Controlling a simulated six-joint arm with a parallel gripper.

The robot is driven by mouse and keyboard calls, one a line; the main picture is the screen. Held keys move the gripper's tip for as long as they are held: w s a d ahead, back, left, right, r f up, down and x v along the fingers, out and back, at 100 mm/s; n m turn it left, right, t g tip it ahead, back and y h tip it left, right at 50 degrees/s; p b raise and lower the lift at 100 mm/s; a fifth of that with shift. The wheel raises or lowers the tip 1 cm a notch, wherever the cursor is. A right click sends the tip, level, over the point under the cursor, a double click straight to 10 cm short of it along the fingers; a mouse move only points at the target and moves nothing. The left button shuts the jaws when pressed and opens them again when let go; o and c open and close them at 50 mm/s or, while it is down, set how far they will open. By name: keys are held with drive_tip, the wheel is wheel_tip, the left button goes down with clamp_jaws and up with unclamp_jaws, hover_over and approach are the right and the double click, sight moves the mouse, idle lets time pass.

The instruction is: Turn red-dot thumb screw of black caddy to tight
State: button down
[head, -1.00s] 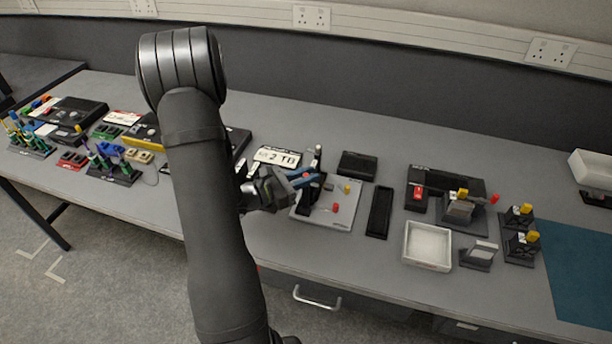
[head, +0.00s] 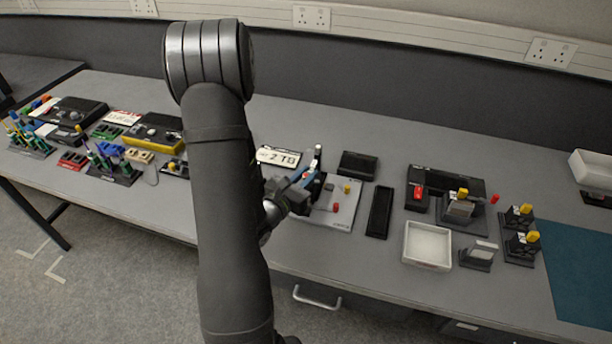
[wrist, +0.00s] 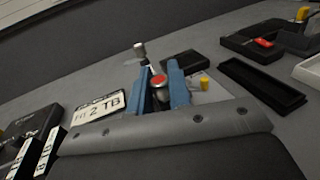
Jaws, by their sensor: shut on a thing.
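The red-dot thumb screw (wrist: 158,84) shows in the wrist view as a round metal head with a red top. It sits between the two blue fingers of my gripper (wrist: 163,86), which is shut on it. In the head view my gripper (head: 305,180) is over the left part of a light grey plate (head: 340,217). My gripper and arm hide much of the black caddy, so its outline is unclear. A silver-topped post (wrist: 140,50) stands just beyond the fingers.
On the plate are a yellow knob (head: 347,188) and a red knob (head: 336,207). A white label plate (head: 278,156) lies to the left. A long black tray (head: 379,212) and a white bin (head: 427,246) are to the right.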

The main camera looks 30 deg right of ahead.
drive_tip(key=shift+n+t+y, duration=0.8)
drive_tip(key=shift+n+t, duration=0.2)
drive_tip(key=shift+t, duration=0.6)
drive_tip(key=c, duration=1.4)
unclamp_jaws()
drive_tip(key=shift+o, duration=0.2)
drive_tip(key=v, duration=1.2)
drive_tip(key=shift+r, duration=0.2)
drive_tip(key=shift+c, duration=0.5)
